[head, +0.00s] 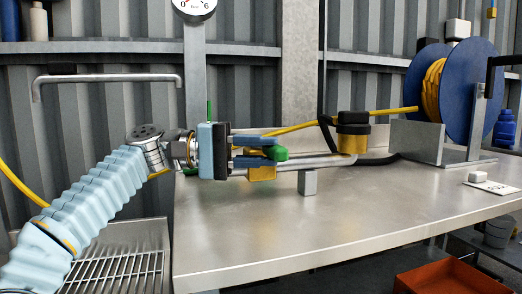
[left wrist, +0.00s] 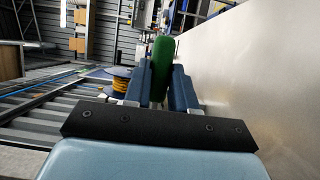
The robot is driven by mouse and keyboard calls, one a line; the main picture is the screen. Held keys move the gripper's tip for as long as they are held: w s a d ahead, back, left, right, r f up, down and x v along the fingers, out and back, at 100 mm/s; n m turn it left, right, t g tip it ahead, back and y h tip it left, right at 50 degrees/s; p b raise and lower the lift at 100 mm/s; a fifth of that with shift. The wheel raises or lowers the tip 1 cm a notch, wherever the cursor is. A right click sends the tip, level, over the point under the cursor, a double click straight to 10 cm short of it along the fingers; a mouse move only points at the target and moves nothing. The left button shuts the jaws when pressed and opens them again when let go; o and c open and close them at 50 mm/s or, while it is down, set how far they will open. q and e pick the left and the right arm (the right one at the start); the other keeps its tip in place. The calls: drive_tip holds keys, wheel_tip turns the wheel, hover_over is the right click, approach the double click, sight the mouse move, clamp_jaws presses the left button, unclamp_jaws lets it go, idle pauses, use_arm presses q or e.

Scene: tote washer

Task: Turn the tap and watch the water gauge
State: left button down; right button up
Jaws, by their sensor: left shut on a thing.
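The tap is a yellow valve body (head: 262,174) with a green handle (head: 279,153), set on a grey pipe above the steel bench. My left gripper (head: 272,146) reaches in from the left and is shut on the green handle. In the left wrist view the handle (left wrist: 161,65) stands between the two blue fingers. The fingers hide part of the handle and pipe in the head view. The white round gauge (head: 195,6) is on the post above; the top edge cuts it off, showing 0 and 6, with no needle reading I can make out. My right gripper is not in view.
A yellow hose runs behind the tap to a blue reel (head: 424,85) at right. A yellow-and-black fitting (head: 352,137) stands close to the pipe's right end. A grey bent pipe (head: 110,78) is above my arm. The steel bench (head: 300,230) front is clear; an orange crate (head: 445,277) is below.

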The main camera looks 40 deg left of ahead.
use_arm(q)
drive_tip(key=c, duration=1.2)
unclamp_jaws()
drive_tip(key=p+v, duration=0.3)
drive_tip(key=v, duration=1.1)
